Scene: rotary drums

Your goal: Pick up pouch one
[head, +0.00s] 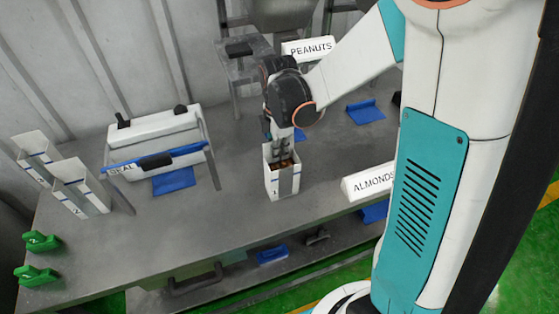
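An open-topped white pouch (285,185) with a blue stripe stands upright on the grey table, near the middle of the head view. A small mark like a "1" shows low on its front. Something brown shows inside its mouth. My gripper (283,152) points down right at the pouch's mouth, with its fingers at or just inside the opening. The fingers are small and partly hidden, so I cannot tell whether they are open or shut, or whether they touch the pouch. Two similar white pouches (78,188) stand upright at the table's left end.
A sealing machine (155,150) with a blue front stands left of the pouch. Signs read PEANUTS (308,49) behind and ALMONDS (370,182) at right. Green clips (38,275) lie at the front left. Blue pieces (365,111) lie right of my gripper. The table between sealer and pouch is clear.

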